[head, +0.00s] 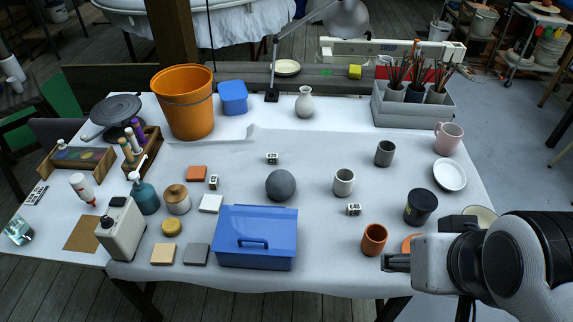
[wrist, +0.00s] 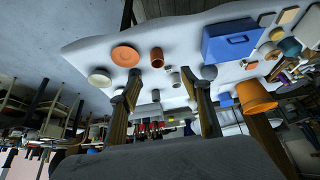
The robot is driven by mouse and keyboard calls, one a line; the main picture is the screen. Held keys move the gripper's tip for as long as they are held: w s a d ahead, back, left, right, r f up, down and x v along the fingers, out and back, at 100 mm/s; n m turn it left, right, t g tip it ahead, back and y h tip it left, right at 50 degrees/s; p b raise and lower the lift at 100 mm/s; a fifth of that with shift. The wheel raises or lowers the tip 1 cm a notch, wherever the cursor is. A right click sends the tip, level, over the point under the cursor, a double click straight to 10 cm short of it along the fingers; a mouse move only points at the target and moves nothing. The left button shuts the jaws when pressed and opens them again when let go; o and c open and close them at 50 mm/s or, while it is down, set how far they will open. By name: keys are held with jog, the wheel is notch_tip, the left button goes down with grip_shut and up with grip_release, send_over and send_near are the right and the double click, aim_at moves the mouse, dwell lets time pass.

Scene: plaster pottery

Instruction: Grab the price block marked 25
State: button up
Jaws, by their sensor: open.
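Three small white price blocks with dark marks lie on the white-covered table in the head view. One block (head: 272,158) is near the middle, behind the grey ball. A second block (head: 213,182) is to its left, beside an orange-red tile. A third block (head: 354,209) is on the right, in front of a pale cup. Their numbers are too small to read, so I cannot tell which is 25. My gripper (head: 395,263) is at the table's front right edge, apart from the blocks. In the wrist view its two fingers (wrist: 170,75) are spread, with nothing held between them.
A terracotta cup (head: 374,239) stands just behind my gripper, with a dark jar (head: 420,207) behind it to the right. A blue toolbox (head: 257,238) stands at the front middle. A grey ball (head: 281,185) and a pale cup (head: 344,182) stand between blocks. The table's back middle is fairly clear.

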jog(key=w+a+r, duration=0.1)
jog(key=w+r, duration=0.2)
jog(key=w, duration=0.4)
jog(key=g, duration=0.1)
send_over(270, 157)
jog(key=s, duration=0.3)
notch_tip(270, 157, down, 27)
jog(key=shift+n, duration=0.3)
jog(key=shift+d, duration=0.1)
jog(key=shift+x, duration=1.2)
